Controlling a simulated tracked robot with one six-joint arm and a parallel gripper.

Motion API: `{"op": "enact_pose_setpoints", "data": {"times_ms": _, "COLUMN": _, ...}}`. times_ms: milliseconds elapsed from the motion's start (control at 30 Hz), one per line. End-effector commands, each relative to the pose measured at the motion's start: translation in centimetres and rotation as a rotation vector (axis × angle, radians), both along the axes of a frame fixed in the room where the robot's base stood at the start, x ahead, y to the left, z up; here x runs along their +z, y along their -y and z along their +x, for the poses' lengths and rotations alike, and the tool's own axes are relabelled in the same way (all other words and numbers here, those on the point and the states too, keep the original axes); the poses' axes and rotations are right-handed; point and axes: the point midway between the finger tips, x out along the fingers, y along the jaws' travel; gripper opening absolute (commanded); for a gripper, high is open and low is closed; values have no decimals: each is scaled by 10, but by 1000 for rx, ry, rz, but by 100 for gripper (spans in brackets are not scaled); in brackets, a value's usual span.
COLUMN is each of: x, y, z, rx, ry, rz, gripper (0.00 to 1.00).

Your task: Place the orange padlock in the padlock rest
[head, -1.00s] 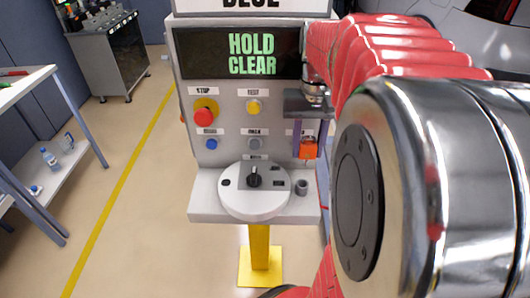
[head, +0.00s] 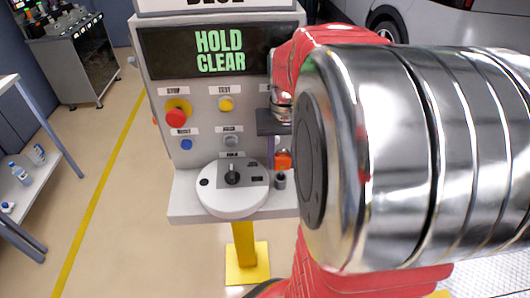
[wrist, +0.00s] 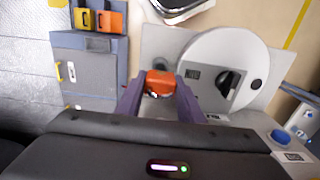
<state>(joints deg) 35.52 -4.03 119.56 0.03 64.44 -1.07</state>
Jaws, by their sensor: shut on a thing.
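The orange padlock (head: 284,160) is between the fingertips of my gripper in the head view. In the wrist view the padlock (wrist: 160,78) sits between the two purple fingers of my gripper (wrist: 159,88), which is shut on it. A small dark cup-like holder (head: 280,181) stands on the console ledge just below the padlock in the head view. It may be the padlock rest. My forearm hides the right side of the console.
The console ledge (head: 185,204) carries a round white dial plate (head: 232,203) with a black knob, left of the padlock. Buttons and a "HOLD CLEAR" screen (head: 220,51) rise behind. In the wrist view, another orange padlock (wrist: 111,20) and a yellow one (wrist: 81,18) sit in a grey-blue unit.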

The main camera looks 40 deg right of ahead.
Motion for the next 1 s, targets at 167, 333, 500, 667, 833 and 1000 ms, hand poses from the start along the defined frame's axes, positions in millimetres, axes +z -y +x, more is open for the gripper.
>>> {"op": "enact_pose_setpoints", "data": {"times_ms": 167, "x": -9, "y": -1, "z": 0, "rx": 1, "ry": -2, "rz": 2, "gripper": 6}}
{"op": "enact_pose_setpoints", "data": {"times_ms": 333, "x": -30, "y": -1, "z": 0, "rx": 1, "ry": -2, "rz": 2, "gripper": 6}}
{"op": "enact_pose_setpoints", "data": {"times_ms": 500, "x": -38, "y": -1, "z": 0, "rx": 2, "ry": 0, "rz": 0, "gripper": 6}}
{"op": "enact_pose_setpoints", "data": {"times_ms": 667, "x": -37, "y": -1, "z": 0, "rx": 2, "ry": 0, "rz": 0, "gripper": 6}}
{"op": "enact_pose_setpoints", "data": {"times_ms": 833, "x": -38, "y": -1, "z": 0, "rx": 2, "ry": 0, "rz": 0, "gripper": 38}}
{"op": "enact_pose_setpoints", "data": {"times_ms": 1000, "x": -38, "y": -1, "z": 0, "rx": 3, "ry": 0, "rz": 0, "gripper": 50}}
